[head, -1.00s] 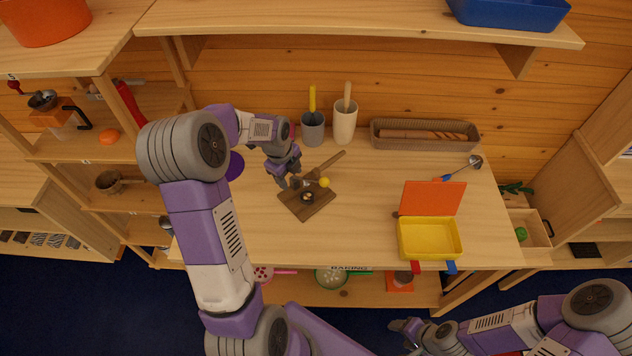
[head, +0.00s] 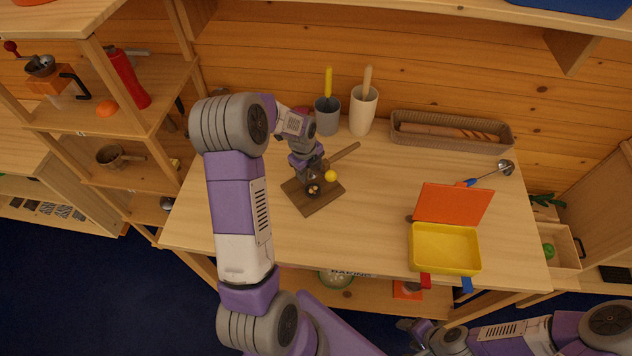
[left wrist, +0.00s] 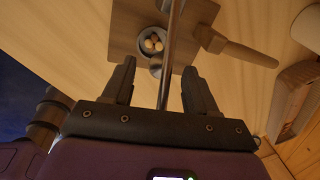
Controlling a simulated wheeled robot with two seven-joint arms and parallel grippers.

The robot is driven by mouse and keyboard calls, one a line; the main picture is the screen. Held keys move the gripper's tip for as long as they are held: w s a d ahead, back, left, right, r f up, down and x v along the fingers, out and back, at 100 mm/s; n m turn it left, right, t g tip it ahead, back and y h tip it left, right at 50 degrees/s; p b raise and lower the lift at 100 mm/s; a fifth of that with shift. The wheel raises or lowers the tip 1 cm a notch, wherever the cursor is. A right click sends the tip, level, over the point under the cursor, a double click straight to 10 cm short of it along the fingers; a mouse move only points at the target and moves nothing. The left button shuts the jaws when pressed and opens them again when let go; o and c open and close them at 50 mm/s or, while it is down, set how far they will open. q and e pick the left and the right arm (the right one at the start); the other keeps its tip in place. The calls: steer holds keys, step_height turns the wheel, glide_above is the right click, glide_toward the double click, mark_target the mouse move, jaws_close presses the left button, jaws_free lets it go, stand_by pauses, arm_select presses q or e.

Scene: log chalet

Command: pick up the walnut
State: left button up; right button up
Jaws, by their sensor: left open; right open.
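The dark wooden board (head: 326,196) lies on the table with its handle pointing up and right. A small dark bowl (head: 313,190) sits on it. In the left wrist view the bowl (left wrist: 153,41) holds several small light-brown round pieces; I cannot tell which is the walnut. A metal rod (left wrist: 169,60) crosses this view between my fingers, in front of the bowl. My right gripper (head: 412,330) is low, off the table's front.
A grey cup (head: 327,116) and a cream cup (head: 362,112) with handles standing in them are behind the board. A basket (head: 450,146) stands at the back right. A yellow box with orange lid (head: 453,204) is front right.

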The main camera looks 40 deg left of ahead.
arm_select(q)
steer(key=shift+w+f, duration=0.2)
steer(key=shift+f, duration=0.5)
steer(key=shift+s, duration=0.1)
jaws_close()
steer(key=shift+r, duration=0.1)
stand_by(0.7)
